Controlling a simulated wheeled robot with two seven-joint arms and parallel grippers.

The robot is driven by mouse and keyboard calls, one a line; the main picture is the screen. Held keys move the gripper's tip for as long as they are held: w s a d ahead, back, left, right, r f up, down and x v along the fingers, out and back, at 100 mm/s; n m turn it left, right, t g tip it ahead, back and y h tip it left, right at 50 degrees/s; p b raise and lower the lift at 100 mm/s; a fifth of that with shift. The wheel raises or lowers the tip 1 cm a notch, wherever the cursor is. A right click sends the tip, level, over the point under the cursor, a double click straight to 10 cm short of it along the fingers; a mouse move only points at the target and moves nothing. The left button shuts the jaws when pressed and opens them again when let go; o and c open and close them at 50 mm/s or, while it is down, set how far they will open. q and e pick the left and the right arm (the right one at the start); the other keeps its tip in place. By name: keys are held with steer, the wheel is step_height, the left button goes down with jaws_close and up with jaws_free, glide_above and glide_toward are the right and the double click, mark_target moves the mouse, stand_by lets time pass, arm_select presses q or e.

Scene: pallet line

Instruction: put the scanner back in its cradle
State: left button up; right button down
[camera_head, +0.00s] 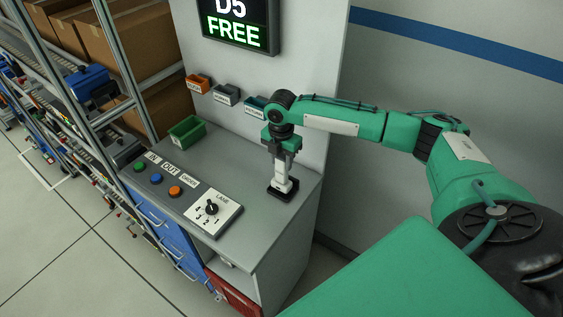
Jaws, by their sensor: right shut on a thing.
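My right gripper (283,150) reaches in from the right and points down over the right end of the grey console top. It is shut on the scanner (281,176), a pale upright body below the jaws. The scanner's lower end is at the black cradle (284,190), a small dark base on the console near its right edge. I cannot tell whether the scanner is fully seated in it. My left gripper is not in view.
The console top (240,160) carries a green bin (187,131), several coloured buttons and a lane dial (212,208). Small orange, grey and teal holders line the panel behind, below a display (237,22) reading "D5 FREE". Shelves with cardboard boxes (128,40) stand at the left.

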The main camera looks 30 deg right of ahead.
step_height(320, 180, down, 2)
steer(key=shift+f, duration=0.25)
steer(key=c, duration=0.9)
jaws_free()
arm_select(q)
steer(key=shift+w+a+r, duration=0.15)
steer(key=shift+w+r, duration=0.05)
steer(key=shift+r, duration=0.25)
arm_select(e)
steer(key=shift+r, duration=0.2)
step_height(320, 180, up, 10)
steer(key=b, duration=0.4)
steer(key=shift+r, duration=0.85)
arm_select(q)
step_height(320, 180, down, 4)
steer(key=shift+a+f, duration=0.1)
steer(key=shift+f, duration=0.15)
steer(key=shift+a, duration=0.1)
arm_select(e)
steer(key=shift+a, duration=0.15)
